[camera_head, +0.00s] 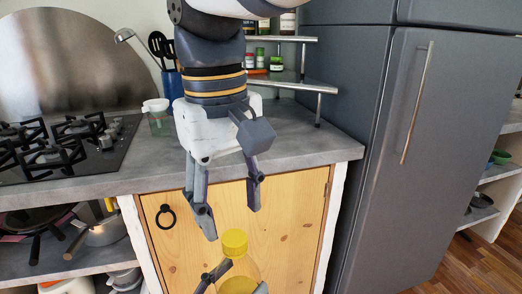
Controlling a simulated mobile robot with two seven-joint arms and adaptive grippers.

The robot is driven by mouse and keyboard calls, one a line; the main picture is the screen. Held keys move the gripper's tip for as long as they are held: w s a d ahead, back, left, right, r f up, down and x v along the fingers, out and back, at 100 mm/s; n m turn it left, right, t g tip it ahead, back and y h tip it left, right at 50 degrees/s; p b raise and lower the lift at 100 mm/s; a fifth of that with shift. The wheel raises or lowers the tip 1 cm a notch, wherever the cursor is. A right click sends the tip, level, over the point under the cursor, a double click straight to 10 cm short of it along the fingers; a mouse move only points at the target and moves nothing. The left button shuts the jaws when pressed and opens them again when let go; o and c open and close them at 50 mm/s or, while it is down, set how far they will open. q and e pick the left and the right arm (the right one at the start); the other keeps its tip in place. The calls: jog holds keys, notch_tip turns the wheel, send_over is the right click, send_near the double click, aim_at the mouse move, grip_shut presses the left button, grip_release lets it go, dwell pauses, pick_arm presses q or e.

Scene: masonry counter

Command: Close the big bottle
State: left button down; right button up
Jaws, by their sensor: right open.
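The big bottle (241,271) is clear with yellow contents and stands near the bottom edge of the head view. A yellow cap (234,243) sits at its top; whether it is fastened I cannot tell. My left gripper (238,282) has its dark fingers on both sides of the bottle body and appears to hold it. Its arm and the bottle's lower part are cut off by the frame. My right gripper (232,217) points down from above, open and empty. Its fingertips are apart, just above the cap.
A wooden cabinet door (290,230) with a black ring handle stands behind the bottle, under the grey counter (310,148). A gas hob (75,140) is at the left. A tall grey fridge (370,180) stands at the right. A corner shelf (300,85) holds several jars.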

aim_at(234, 237)
jog(key=n, duration=0.4)
jog(key=shift+r, duration=0.2)
jog(key=n, duration=0.4)
jog(key=shift+r, duration=0.15)
jog(key=n, duration=0.4)
jog(key=shift+r, duration=0.2)
jog(key=n, duration=0.4)
jog(key=shift+w+r, duration=0.1)
jog(key=shift+r, duration=0.1)
jog(key=n, duration=0.6)
jog(key=shift+r+n, duration=0.35)
jog(key=shift+n, duration=0.05)
jog(key=n, duration=0.5)
jog(key=shift+w+d+r, duration=0.1)
jog(key=shift+w+r, duration=0.05)
jog(key=shift+r, duration=0.1)
notch_tip(234, 237, down, 8)
jog(key=shift+f, duration=0.1)
